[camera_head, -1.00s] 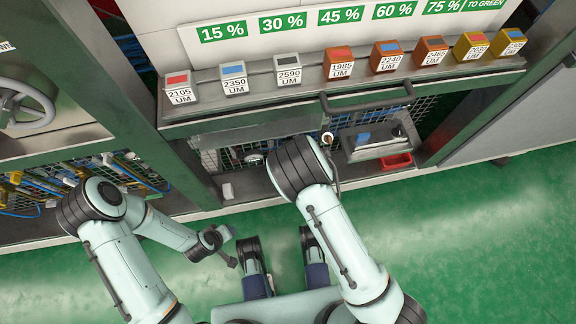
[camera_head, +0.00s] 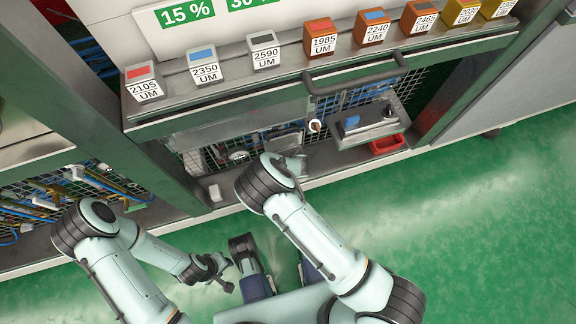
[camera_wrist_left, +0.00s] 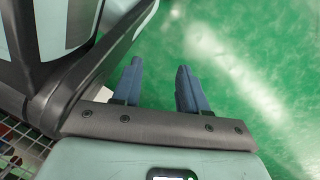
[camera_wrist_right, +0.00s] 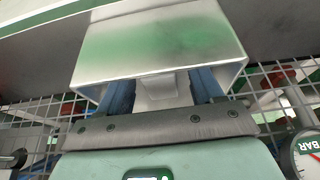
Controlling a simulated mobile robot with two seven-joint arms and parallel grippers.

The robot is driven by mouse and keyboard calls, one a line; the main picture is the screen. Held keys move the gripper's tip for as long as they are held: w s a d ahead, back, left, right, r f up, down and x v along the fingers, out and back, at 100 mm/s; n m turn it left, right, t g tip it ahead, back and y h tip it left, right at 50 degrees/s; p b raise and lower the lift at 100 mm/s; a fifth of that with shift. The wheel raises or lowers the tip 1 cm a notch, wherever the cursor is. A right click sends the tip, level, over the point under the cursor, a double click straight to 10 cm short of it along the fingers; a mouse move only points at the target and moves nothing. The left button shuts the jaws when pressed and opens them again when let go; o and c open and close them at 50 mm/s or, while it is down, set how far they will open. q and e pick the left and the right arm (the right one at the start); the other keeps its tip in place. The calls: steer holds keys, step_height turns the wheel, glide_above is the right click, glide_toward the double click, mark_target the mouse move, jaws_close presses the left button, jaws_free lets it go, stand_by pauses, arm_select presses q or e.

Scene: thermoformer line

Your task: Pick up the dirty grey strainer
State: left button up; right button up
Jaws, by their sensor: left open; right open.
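A grey metallic box (camera_wrist_right: 165,45) with a smudged green sheen fills the top of the right wrist view. It looks like the grey strainer, but I cannot be sure. My right gripper (camera_wrist_right: 161,84) is open, with its blue fingers on either side of the box's narrow grey stem. I cannot tell whether they touch it. In the head view my right arm hides most of this spot, and a grey piece (camera_head: 285,139) shows just beyond it. My left gripper (camera_wrist_left: 160,66) is open and empty above the green floor.
Labelled grey, orange and yellow blocks stand on the shelf (camera_head: 180,112) above the cabinet opening. A gauge (camera_wrist_right: 308,152) and wire mesh lie close to my right gripper.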

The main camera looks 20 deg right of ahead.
steer(key=shift+x, duration=1.05)
arm_select(q)
steer(key=shift+s+a+f+g, duration=0.1)
steer(key=shift+s+f+g, duration=0.3)
steer(key=shift+s, duration=0.45)
arm_select(e)
steer(key=c, duration=1)
steer(key=shift+c, duration=0.3)
arm_select(q)
steer(key=shift+w, duration=0.1)
arm_select(e)
steer(key=shift+r, duration=0.15)
